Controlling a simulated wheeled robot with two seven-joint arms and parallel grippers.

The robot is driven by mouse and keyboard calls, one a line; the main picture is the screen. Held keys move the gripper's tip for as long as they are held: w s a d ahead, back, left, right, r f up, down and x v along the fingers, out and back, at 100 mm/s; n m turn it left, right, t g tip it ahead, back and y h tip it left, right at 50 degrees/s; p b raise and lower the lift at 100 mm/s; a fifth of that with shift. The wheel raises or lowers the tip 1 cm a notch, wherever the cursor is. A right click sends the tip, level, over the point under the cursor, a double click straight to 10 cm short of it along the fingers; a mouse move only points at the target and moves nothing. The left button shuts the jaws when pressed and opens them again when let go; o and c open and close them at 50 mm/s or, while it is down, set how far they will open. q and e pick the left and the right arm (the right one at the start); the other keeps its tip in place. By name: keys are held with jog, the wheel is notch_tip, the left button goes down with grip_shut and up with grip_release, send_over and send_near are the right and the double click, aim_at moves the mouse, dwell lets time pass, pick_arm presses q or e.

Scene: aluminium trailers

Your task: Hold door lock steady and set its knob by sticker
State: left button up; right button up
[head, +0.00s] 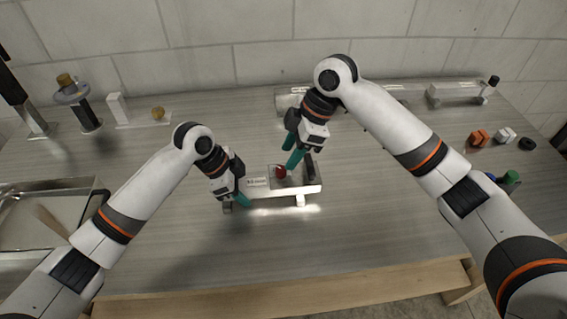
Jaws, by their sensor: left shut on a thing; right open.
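The door lock (311,189) lies on the grey table near its middle, a pale bar with a dark block at its right end. A small white sticker (258,182) with print too small to read is at its left part. A red knob (280,171) sits on the lock right of the sticker. My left gripper (243,200), with teal fingers, is shut on the lock's left end. My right gripper (291,163) is open, its teal fingers just above and right of the red knob. I cannot tell whether they touch it.
A metal tray (75,184) is at the left. A dark stand (86,117), a white block (116,107) and a brass knob (158,113) stand at the back left. Orange (478,138) and white (505,135) pieces lie at the right. The front middle is clear.

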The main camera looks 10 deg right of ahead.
aim_at(282, 168)
jog(key=x, duration=0.5)
grip_shut()
